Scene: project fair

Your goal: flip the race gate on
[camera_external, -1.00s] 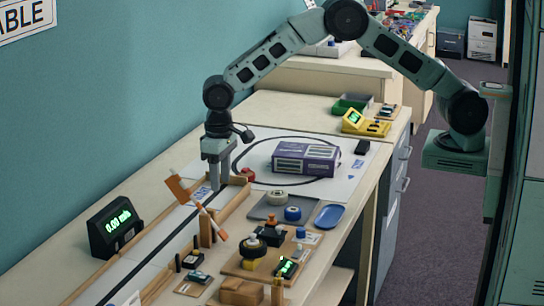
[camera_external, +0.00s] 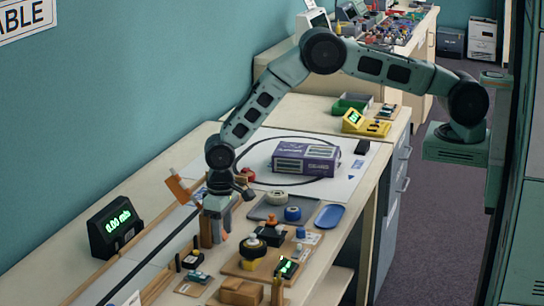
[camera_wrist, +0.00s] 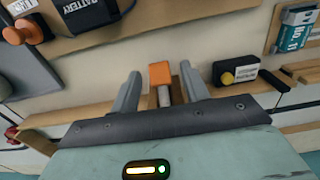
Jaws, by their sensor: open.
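The race gate shows in the external view as a slanted arm with an orange upper end (camera_external: 178,188) over the track, beside a wooden post. Its lower part is mostly hidden by my gripper (camera_external: 217,236), with a bit of orange showing at the fingers. In the wrist view my gripper (camera_wrist: 160,72) is open, pointing down at the bench. An orange block (camera_wrist: 160,74) on a pale stem shows between its two grey fingers, with gaps on both sides. I cannot tell how deep it sits between them.
A black display (camera_external: 115,226) with green digits stands left of the track. A black box with a yellow button (camera_wrist: 227,78) lies right of the fingers in the wrist view.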

